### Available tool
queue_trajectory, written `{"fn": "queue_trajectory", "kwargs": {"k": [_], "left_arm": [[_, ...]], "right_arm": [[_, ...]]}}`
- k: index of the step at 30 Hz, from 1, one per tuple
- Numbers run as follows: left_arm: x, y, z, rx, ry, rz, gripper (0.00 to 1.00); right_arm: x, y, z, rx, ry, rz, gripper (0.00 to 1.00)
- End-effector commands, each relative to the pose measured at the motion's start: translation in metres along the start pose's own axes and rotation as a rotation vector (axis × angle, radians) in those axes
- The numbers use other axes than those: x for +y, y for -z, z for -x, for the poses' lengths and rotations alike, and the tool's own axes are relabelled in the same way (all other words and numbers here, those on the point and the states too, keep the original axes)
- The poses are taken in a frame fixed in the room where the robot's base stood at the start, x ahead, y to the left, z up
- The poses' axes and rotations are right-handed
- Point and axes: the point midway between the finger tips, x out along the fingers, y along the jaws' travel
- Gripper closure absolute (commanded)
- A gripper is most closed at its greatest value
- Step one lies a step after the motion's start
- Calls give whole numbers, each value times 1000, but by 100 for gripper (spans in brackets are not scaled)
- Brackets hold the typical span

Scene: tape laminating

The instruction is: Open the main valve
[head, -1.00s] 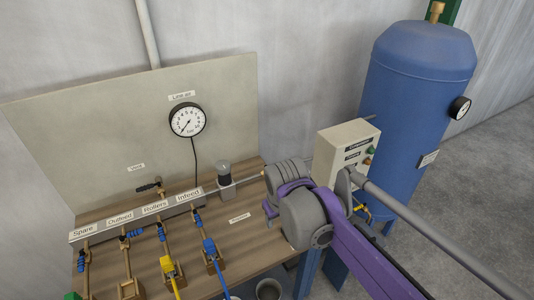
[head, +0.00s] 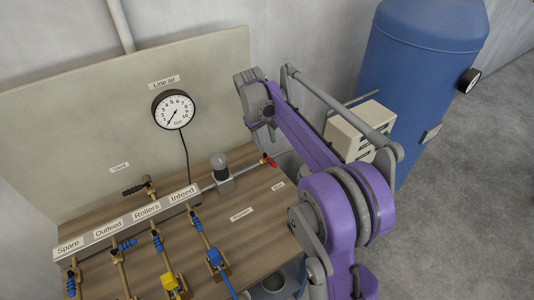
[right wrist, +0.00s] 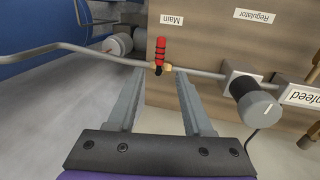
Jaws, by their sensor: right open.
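The main valve (head: 270,161) has a red handle and sits on the grey air pipe at the bench's right edge, beyond the regulator (head: 221,174). In the right wrist view, the red handle (right wrist: 160,48) stands crosswise to the pipe, below the "Main" label (right wrist: 172,19). My right gripper (right wrist: 160,74) is open and empty, its two fingers pointing towards the valve with the handle in line with the gap between them. I cannot tell whether the fingers touch the pipe. In the head view my right wrist hangs above the valve and its fingertips are hard to make out. My left gripper is not in view.
The grey pipe (right wrist: 210,74) crosses beyond my fingers. A control box (head: 350,130) and a blue tank (head: 420,60) stand at the right. The line air gauge (head: 173,109) hangs on the back panel. Several small valves line the manifold (head: 130,222) at left.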

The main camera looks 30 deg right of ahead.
Motion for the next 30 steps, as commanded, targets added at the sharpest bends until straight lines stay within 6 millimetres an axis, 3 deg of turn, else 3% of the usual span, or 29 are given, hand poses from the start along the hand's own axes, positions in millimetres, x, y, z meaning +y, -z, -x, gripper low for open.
{"fn": "queue_trajectory", "kwargs": {"k": [6, 12, 18, 26, 30], "left_arm": [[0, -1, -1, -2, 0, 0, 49], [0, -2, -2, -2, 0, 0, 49], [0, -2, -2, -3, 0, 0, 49], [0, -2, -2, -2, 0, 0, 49], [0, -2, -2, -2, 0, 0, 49]], "right_arm": [[0, 1, -43, 1, 0, 0, 49], [0, 1, -74, 2, 0, 1, 49], [0, 0, -87, 2, 0, 0, 49], [0, 1, -88, 2, 0, 0, 49], [0, 1, -88, 2, 0, 0, 73]]}}
